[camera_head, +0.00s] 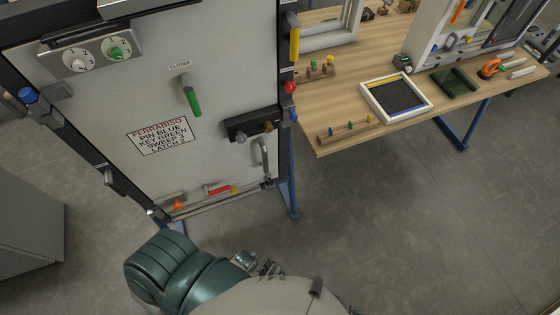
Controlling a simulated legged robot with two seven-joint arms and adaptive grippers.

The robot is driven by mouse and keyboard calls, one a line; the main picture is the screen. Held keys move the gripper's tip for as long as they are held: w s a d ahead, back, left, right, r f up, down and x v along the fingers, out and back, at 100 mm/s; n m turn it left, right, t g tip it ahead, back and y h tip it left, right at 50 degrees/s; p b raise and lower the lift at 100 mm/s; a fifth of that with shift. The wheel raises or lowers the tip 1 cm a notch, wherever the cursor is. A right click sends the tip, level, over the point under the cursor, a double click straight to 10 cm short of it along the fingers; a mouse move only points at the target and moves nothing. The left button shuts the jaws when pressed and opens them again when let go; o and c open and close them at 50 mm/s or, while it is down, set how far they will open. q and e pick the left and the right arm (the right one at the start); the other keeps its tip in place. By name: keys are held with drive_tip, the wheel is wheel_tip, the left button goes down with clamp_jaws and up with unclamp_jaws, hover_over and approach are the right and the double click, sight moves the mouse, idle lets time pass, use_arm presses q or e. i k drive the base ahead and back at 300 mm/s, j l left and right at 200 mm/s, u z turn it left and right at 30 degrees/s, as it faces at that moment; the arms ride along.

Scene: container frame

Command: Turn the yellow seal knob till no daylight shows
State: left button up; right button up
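The pale door panel (130,95) stands upright at the left. A small yellow knob (235,189) sits low on it, at the right end of a red piece (218,190) near the bottom edge. I cannot tell how far it is turned. A grey rail (220,201) runs along the door's bottom; the frame does not show clearly whether light passes under it. My teal arm is at the bottom, below the door and apart from it. Grey metal parts beside it may be my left gripper (263,265); its fingers are not clear. My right gripper does not show.
The door bears a green handle (191,97), a sign (163,136), two dials, a black latch box (250,124) and a grey pull handle (262,157). An orange piece (178,205) is at lower left. A wooden table (350,95) stands right. Floor in front is clear.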

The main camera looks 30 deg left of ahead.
sight(233, 190)
drive_tip(key=u, duration=1.75)
